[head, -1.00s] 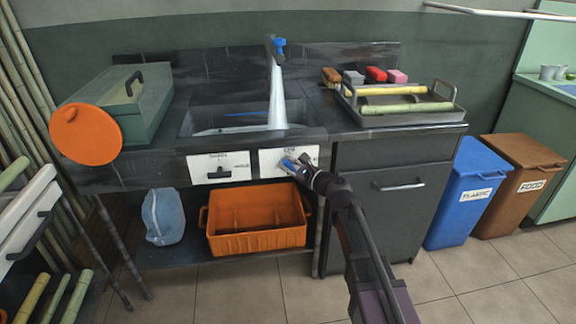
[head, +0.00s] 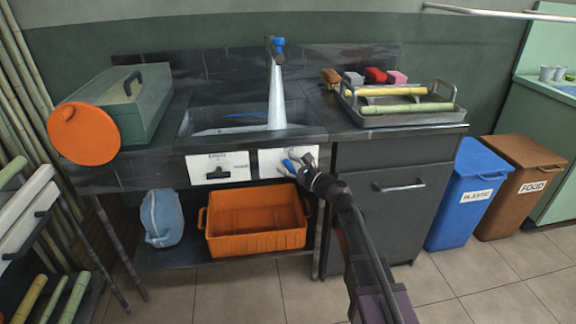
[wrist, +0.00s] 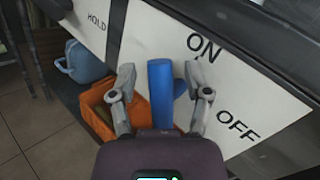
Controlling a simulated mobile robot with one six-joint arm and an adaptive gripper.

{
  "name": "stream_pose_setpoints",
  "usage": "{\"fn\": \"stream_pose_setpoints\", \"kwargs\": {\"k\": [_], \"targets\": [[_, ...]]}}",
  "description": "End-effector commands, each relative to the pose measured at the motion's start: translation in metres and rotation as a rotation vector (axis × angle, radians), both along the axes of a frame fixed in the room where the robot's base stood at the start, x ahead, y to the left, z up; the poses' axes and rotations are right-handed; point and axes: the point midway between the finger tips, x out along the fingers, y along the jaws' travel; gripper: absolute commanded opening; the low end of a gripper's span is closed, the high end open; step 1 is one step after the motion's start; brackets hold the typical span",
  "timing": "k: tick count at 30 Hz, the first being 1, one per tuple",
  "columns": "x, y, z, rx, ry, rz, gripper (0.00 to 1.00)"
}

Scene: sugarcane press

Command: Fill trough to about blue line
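The trough (head: 192,124) is a dark basin set in the counter. A white stream of water (head: 276,98) falls into it from the tap (head: 278,50). A short blue line (head: 247,115) shows on its back inner wall. I cannot tell the water level clearly. A blue handle (wrist: 160,92) sticks out from a white panel (head: 269,163) marked ON and OFF below the trough. My gripper (wrist: 160,76) is open, with one finger on each side of the handle. Gaps show between the fingers and the handle. The gripper (head: 296,163) partly hides the panel in the head view.
A second white panel (head: 238,172) with a black handle is to the left. An orange crate (head: 255,243) and a blue bag (head: 162,218) are on the lower shelf. A metal tray (head: 440,121) with cane is on the counter. An orange disc (head: 84,134) is at left.

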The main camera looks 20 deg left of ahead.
Motion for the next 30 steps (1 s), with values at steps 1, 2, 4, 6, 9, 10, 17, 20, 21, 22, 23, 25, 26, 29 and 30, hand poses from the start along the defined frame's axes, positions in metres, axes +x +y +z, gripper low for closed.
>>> {"fn": "stream_pose_setpoints", "kwargs": {"k": [1, 2, 4, 6, 9, 10, 17, 20, 21, 22, 23, 25, 26, 29, 30], "targets": [[0.0, 0.0, 0.0, 0.0, 0.0, 0.0, 0.63], [0.0, 0.0, 0.0, 0.0, 0.0, 0.0, 0.63], [0.0, 0.0, 0.0, -0.001, -0.001, -0.001, 0.63], [0.0, 0.0, 0.0, -0.001, -0.001, 0.0, 0.63], [0.0, 0.0, 0.0, -0.007, -0.003, -0.001, 0.63], [0.0, 0.0, 0.0, -0.01, -0.005, -0.001, 0.63], [-0.001, 0.001, 0.002, -0.066, -0.035, -0.002, 0.63], [-0.002, 0.0, 0.001, -0.108, -0.056, -0.002, 0.63], [-0.006, -0.007, -0.001, -0.104, -0.055, -0.003, 0.63], [-0.008, -0.011, -0.001, -0.103, -0.054, -0.002, 0.63], [-0.009, -0.015, -0.001, -0.103, -0.054, -0.002, 0.63], [-0.013, -0.024, -0.001, -0.103, -0.053, -0.004, 0.63], [-0.015, -0.028, -0.001, -0.102, -0.053, -0.003, 0.63], [-0.021, -0.041, -0.001, -0.102, -0.053, -0.003, 0.63], [-0.023, -0.046, -0.001, -0.102, -0.053, -0.003, 0.63]]}}
